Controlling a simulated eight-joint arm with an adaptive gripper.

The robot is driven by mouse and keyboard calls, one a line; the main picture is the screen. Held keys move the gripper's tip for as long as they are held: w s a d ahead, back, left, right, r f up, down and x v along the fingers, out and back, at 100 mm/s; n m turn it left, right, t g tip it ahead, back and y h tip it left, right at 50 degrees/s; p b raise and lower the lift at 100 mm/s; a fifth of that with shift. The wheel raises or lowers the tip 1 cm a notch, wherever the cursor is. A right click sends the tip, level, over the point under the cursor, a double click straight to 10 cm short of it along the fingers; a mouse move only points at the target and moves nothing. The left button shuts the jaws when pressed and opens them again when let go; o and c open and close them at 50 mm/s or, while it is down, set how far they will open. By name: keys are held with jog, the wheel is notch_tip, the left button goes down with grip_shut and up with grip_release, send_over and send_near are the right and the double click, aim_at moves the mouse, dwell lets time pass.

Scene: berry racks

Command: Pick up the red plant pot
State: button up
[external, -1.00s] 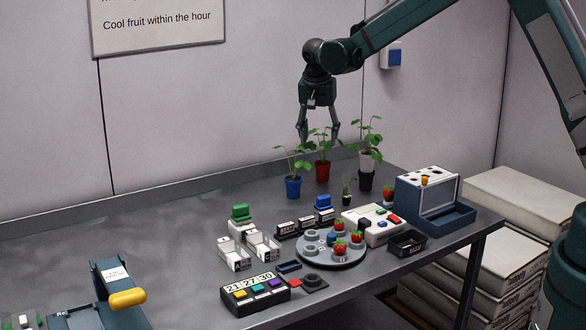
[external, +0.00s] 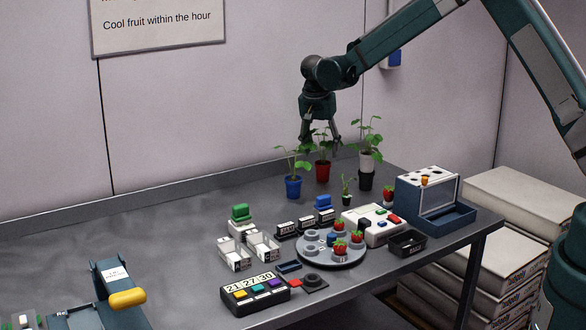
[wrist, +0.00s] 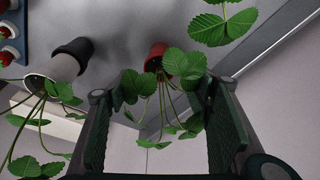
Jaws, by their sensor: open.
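The red plant pot (external: 323,171) stands upright on the grey table near the back wall, with a leafy strawberry plant in it. In the wrist view the red pot (wrist: 156,56) shows at the upper middle, partly hidden by leaves, beyond my fingers. My gripper (external: 319,142) is open above the pot, with its fingers down around the plant's upper leaves. In the wrist view my gripper (wrist: 165,115) has one finger on each side of the plant's stems and leaves. The fingers are apart from the pot itself.
A blue pot (external: 293,187) with a plant stands close on the left. A white pot on a black one (external: 366,180) stands close on the right, also planted. The back wall is just behind. A turntable (external: 322,257) with strawberries lies in front.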

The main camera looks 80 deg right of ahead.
aim_at(323, 162)
jog(key=shift+x, duration=0.8)
jog(key=shift+f, duration=0.1)
jog(key=shift+x, duration=2.55)
jog(key=shift+d, duration=0.1)
jog(key=shift+c, duration=0.6)
jog(key=c, duration=0.9)
